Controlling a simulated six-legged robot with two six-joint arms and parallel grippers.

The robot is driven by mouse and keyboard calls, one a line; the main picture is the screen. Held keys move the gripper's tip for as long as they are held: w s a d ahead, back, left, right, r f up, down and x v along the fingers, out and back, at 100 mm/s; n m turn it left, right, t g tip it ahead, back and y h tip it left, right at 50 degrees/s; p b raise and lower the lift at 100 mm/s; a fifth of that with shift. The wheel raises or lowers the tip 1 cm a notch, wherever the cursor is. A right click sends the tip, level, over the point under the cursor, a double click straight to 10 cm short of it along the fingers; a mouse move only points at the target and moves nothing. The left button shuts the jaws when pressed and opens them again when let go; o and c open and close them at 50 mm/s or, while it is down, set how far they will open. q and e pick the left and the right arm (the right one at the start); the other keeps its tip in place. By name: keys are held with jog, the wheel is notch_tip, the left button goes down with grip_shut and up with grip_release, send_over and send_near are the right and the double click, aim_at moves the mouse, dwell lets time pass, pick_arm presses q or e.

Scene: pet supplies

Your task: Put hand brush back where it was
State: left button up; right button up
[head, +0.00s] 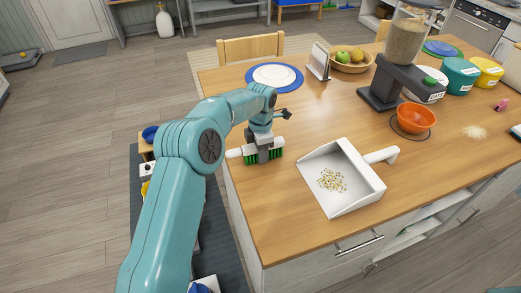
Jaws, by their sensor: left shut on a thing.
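The hand brush (235,154) has a white handle and green bristles and is at the left edge of the wooden table. My left gripper (264,150) is shut on it from above, and the fingers cover its middle. The bristles face down; I cannot tell whether they touch the table. A white dustpan (375,183) lies to the right of the brush with small yellowish crumbs (332,180) in it. My right gripper is not in view.
An orange bowl (414,119), a food dispenser (384,82), a blue-rimmed plate (274,77), a fruit bowl (353,66) and a tablet stand (317,62) stand on the table (290,235). Pale crumbs (474,132) lie at the right. The table's front left is clear.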

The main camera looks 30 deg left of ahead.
pick_arm(q)
jog(key=shift+f, duration=0.2)
jog(key=o, duration=1.2)
jog(key=shift+c, duration=0.2)
jog(key=shift+r, duration=0.1)
notch_tip(320, 180, up, 12)
jog(key=shift+f, duration=0.25)
jog(key=shift+r, duration=0.4)
jog(key=shift+f, duration=0.1)
